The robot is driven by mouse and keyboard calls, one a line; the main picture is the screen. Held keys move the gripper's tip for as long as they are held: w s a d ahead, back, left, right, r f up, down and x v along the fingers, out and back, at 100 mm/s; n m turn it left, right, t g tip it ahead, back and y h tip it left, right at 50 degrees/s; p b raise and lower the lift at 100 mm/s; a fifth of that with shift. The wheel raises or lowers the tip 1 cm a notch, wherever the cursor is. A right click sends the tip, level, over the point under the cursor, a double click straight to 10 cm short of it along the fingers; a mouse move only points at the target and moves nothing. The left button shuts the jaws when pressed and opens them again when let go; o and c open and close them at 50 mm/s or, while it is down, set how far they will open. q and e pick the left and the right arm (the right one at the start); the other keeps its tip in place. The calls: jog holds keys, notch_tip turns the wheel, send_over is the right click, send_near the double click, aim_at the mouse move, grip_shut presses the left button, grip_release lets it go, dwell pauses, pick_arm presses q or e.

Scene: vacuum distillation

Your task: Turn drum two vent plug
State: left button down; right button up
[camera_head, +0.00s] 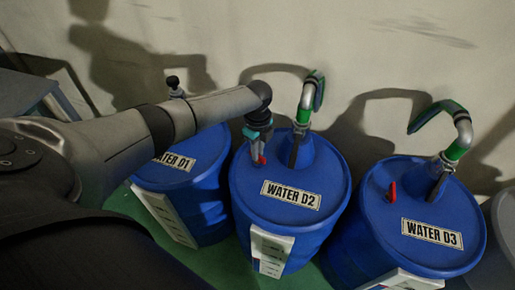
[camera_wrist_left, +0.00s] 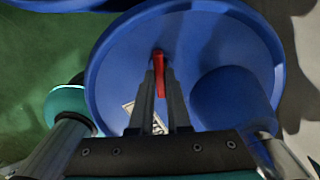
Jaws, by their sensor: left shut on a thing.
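Drum two is the blue drum labelled WATER D2 (camera_head: 291,195), in the middle of the head view. Its red vent plug (camera_head: 261,161) stands on the lid, left of the drum's raised neck. In the left wrist view the red plug (camera_wrist_left: 159,72) shows between the two fingers of my left gripper (camera_wrist_left: 160,85). The gripper comes down from above and is shut on the plug. In the head view my left gripper (camera_head: 259,143) partly covers the plug. My right gripper is in neither view.
A green and metal pipe (camera_head: 306,103) rises from drum two's neck, just right of my left gripper. Drum WATER D1 (camera_head: 190,205) stands to the left, partly behind my arm. Drum WATER D3 (camera_head: 425,220), with its own red plug (camera_head: 391,191), stands to the right. A wall is close behind.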

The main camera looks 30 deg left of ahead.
pick_arm(q)
jog(key=m, duration=0.2)
jog(key=shift+d+m, duration=0.1)
jog(key=shift+m, duration=0.3)
jog(key=m, duration=0.4)
jog(key=shift+m, duration=0.3)
jog(key=m, duration=0.4)
jog(key=shift+m, duration=1)
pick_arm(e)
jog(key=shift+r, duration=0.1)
pick_arm(q)
jog(key=shift+m, duration=0.3)
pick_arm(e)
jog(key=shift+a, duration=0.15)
pick_arm(q)
jog(key=c, duration=1)
grip_release()
jog(key=shift+o, duration=0.6)
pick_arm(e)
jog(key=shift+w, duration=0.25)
